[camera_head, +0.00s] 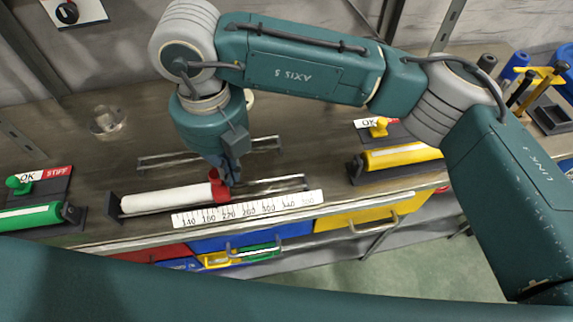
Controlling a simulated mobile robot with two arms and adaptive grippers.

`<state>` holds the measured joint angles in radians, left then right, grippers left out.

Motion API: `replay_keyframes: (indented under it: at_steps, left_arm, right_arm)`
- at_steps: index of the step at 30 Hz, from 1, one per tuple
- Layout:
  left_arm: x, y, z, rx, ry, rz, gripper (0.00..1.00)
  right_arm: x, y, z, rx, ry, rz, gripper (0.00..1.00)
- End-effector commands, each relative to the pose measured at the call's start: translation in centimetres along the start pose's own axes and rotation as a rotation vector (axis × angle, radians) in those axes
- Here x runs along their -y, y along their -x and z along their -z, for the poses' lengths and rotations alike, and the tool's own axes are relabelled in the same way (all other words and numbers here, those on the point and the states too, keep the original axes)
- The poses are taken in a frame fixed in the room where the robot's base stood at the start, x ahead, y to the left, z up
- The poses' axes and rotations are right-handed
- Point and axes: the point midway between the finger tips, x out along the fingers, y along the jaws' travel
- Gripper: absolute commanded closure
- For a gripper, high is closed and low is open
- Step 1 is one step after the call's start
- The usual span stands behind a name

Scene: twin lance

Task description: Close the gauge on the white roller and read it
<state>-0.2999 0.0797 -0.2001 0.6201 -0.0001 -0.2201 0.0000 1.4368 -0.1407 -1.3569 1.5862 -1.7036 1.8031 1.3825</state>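The white roller (165,199) lies on the bench, its left end at a dark end block (114,208). A red gauge piece (218,187) is at its right end; I cannot tell whether the two touch. A white scale strip (250,210) with printed numbers runs in front, with the red piece above its left-middle part. My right gripper (231,176) points down just right of the red piece, very close to it. Its fingers are small and partly hidden, so contact and opening are unclear. My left gripper is out of view.
Metal rails (275,184) continue right of the red piece, with another pair behind. A green roller (30,216) lies at left and a yellow roller (402,156) at right, each by an OK sign. A clear glass (106,122) stands behind. Coloured drawers (265,237) sit below the bench edge.

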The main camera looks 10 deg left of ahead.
Motion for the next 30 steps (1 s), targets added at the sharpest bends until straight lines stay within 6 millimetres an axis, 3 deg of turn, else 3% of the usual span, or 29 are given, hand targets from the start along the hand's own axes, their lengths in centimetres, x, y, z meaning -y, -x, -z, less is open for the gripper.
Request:
replay_keyframes:
  at_steps: [22, 30]
  left_arm:
    - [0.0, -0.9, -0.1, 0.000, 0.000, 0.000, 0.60]
    - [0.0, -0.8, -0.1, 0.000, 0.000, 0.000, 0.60]
  right_arm:
    - [-2.3, -0.1, 0.0, 0.000, 0.001, -0.001, 1.00]
    - [-2.3, 0.0, 0.0, 0.000, 0.001, -0.003, 1.00]
